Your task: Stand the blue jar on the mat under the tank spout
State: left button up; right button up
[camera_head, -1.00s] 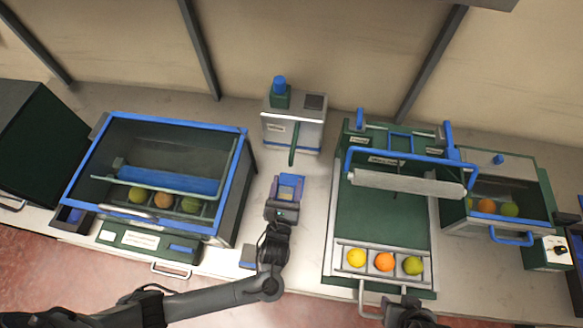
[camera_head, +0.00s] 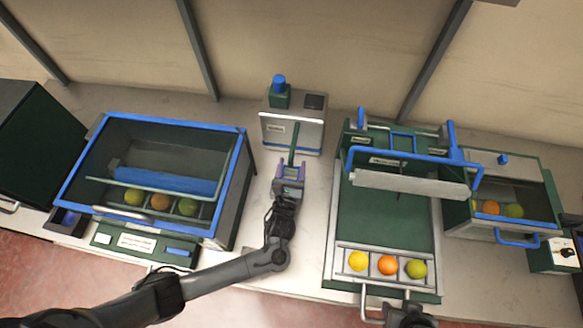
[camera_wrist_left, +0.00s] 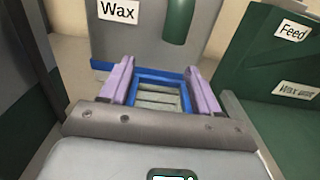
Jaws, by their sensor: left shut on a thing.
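My left gripper (camera_head: 292,165) is shut on the blue jar, one purple finger on either side. In the left wrist view the jar's square blue rim (camera_wrist_left: 160,73) shows between the fingers, with a grey slatted surface inside it. The grey tank (camera_head: 308,135) labelled "Wax" stands just beyond, with a blue cap and a green spout (camera_head: 294,140). The spout also shows in the left wrist view (camera_wrist_left: 178,20), above and beyond the jar. The mat cannot be made out, and the jar's base is hidden. My right gripper (camera_head: 407,310) is at the bottom edge, its fingers unclear.
A blue-framed glass-fronted bin (camera_head: 240,185) with fruit stands left. A green roller station (camera_head: 385,225) with a blue handle and fruit in its front tray stands right. Another fruit bin (camera_head: 515,236) is farther right. A bare worktop strip (camera_head: 318,200) lies between the stations.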

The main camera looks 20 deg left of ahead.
dwell(0.3)
pick_arm(q)
jog(key=o, duration=1.3)
jog(key=shift+s, duration=0.1)
jog(key=p+v, duration=0.1)
jog(key=v, duration=1)
jog(key=shift+s+p, duration=0.3)
jog(key=shift+s, duration=0.1)
jog(key=shift+r, duration=0.1)
